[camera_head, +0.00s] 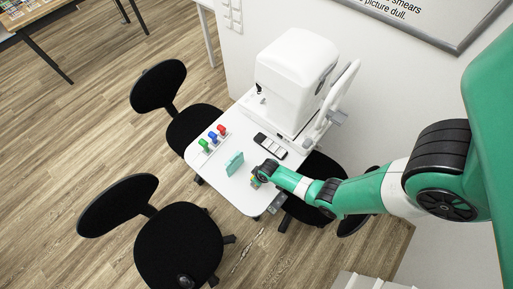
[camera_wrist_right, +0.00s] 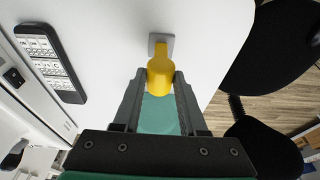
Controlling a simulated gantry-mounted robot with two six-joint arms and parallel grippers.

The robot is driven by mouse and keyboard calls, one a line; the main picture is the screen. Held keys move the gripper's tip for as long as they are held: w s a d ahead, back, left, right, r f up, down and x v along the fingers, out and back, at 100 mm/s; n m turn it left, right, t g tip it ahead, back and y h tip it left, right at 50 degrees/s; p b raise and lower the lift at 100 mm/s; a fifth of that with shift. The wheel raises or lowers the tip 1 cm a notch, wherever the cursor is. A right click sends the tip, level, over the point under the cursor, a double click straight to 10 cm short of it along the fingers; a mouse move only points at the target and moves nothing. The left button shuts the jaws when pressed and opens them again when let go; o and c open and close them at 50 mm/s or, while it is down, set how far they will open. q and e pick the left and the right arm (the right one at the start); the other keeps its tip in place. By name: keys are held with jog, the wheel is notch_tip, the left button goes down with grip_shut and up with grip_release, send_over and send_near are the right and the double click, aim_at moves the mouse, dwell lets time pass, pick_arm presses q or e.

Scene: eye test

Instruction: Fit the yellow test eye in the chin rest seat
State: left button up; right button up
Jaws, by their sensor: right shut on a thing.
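The yellow test eye (camera_wrist_right: 160,76) sits between the fingertips of my right gripper (camera_wrist_right: 161,78), which is shut on it. A small grey square piece (camera_wrist_right: 160,42) shows at its far end; I cannot tell whether it touches the table. In the head view my right gripper (camera_head: 259,178) is low over the front right edge of the white table (camera_head: 232,190), and the eye is barely visible there. The chin rest frame (camera_head: 342,88) stands on the right side of the white machine (camera_head: 293,72). Its seat is not clearly seen. My left gripper is out of view.
Green, blue and red test eyes (camera_head: 213,138) stand in a row at the table's left. A dark and white keypad (camera_head: 270,145) lies before the machine. Black chairs (camera_head: 180,245) surround the table.

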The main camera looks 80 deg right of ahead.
jog(key=shift+r, duration=0.1)
notch_tip(320, 180, up, 4)
jog(key=p, duration=0.4)
dwell(0.4)
